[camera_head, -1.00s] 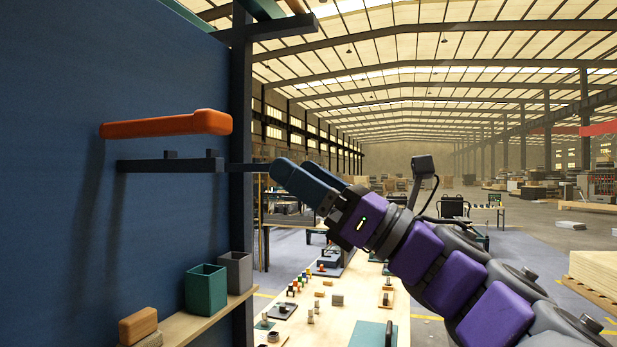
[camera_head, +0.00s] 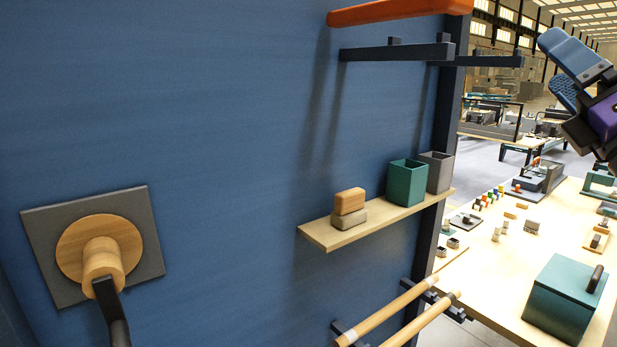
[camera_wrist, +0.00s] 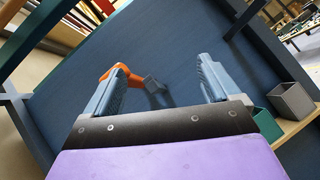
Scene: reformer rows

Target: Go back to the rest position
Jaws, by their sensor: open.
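My gripper (camera_head: 572,75) shows at the upper right of the head view, with blue fingers and a purple wrist. It also fills the lower middle of the wrist view (camera_wrist: 165,85), where its two fingers stand apart with nothing between them. An orange bar (camera_head: 398,12) rests at the top of the blue panel (camera_head: 230,110), above a dark bracket (camera_head: 395,52). In the wrist view the orange bar (camera_wrist: 105,72) is partly hidden behind the left finger. My gripper is apart from it.
A wooden shelf (camera_head: 330,236) on the panel holds wooden blocks, a green bin (camera_head: 405,183) and a grey bin (camera_head: 437,172). Wooden rails (camera_head: 405,300) stick out below. A round wooden knob with a dark handle (camera_head: 103,255) is at left. A table (camera_head: 490,285) carries a teal box (camera_head: 565,297).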

